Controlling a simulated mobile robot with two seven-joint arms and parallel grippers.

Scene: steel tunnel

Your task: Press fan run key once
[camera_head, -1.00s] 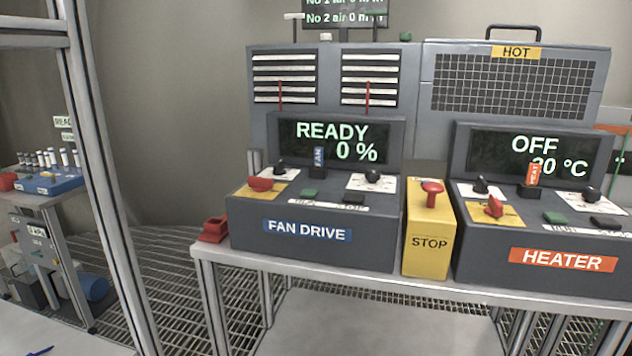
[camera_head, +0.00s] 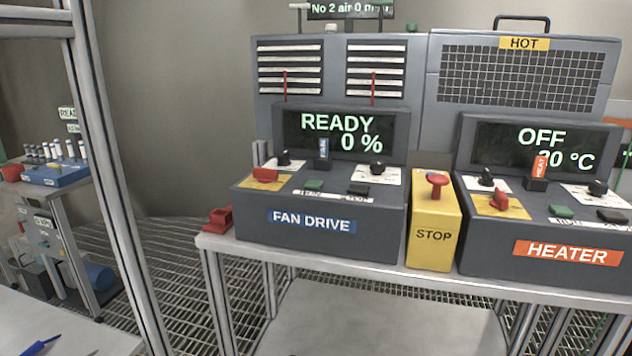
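The fan drive console (camera_head: 255,219) stands on a grey table and carries a blue "FAN DRIVE" label. Its display (camera_head: 345,133) reads "READY 0 %". On its sloped top are a green key (camera_head: 314,185) and a black key (camera_head: 358,190), side by side. The white strip under the keys has lettering too small to read for sure. A red switch (camera_head: 265,175) on a yellow plate, two black knobs and a blue-tagged key also sit on the top. Neither of my grippers is in view.
The yellow STOP box (camera_head: 433,235) with a red mushroom button stands right of the console. The heater console (camera_head: 480,241), showing "OFF", stands further right with its own green key (camera_head: 561,212). A metal frame post (camera_head: 110,170) rises at the left. A red bracket (camera_head: 218,219) sits at the table's left corner.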

